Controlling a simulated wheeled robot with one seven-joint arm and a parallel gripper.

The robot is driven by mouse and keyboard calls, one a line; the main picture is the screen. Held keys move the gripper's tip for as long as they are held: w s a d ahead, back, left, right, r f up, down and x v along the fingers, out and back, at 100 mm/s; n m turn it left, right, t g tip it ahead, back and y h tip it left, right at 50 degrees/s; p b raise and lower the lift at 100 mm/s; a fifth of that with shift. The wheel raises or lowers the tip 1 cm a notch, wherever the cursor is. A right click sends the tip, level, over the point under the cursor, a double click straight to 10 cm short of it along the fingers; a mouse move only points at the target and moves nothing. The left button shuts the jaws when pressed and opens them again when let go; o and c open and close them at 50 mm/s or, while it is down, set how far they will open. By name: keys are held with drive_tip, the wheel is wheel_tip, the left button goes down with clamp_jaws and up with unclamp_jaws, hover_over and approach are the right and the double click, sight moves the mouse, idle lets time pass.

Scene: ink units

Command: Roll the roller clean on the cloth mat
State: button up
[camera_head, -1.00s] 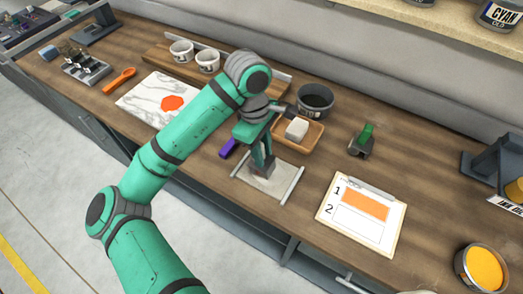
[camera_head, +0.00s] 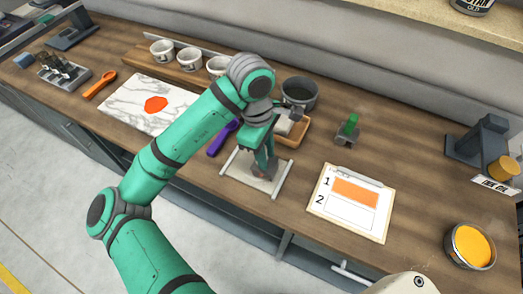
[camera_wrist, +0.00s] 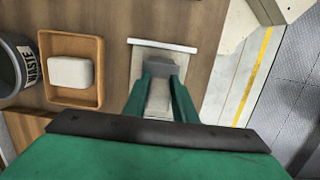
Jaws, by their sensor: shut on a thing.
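My gripper (camera_head: 263,172) is shut on a dark grey piece (camera_wrist: 160,70), which I take to be the roller. Only its grey body shows between my teal fingertips in the wrist view; its rolling surface is hidden. My gripper points down at the pale cloth mat (camera_head: 242,172), right of its middle. The mat lies near the bench's front edge with a white bar at each end; one bar (camera_wrist: 162,46) shows in the wrist view. The held piece is over or on the mat; I cannot tell whether it touches.
A wooden tray with a white block (camera_wrist: 69,72) and a waste pot (camera_head: 300,92) stand behind. A purple tool (camera_head: 222,139) lies left of the mat. A clipboard (camera_head: 350,223) lies to the right, a green-topped stand (camera_head: 347,130) behind it. A marble slab (camera_head: 130,100) bears orange ink.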

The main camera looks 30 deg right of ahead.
sight(270, 164)
drive_tip(key=shift+s+d, duration=0.6)
drive_tip(key=shift+s, duration=0.05)
wheel_tip(270, 164, up, 6)
drive_tip(key=shift+w+f, duration=0.1)
drive_tip(key=shift+w, duration=0.05)
drive_tip(key=shift+a, duration=0.1)
idle(0.4)
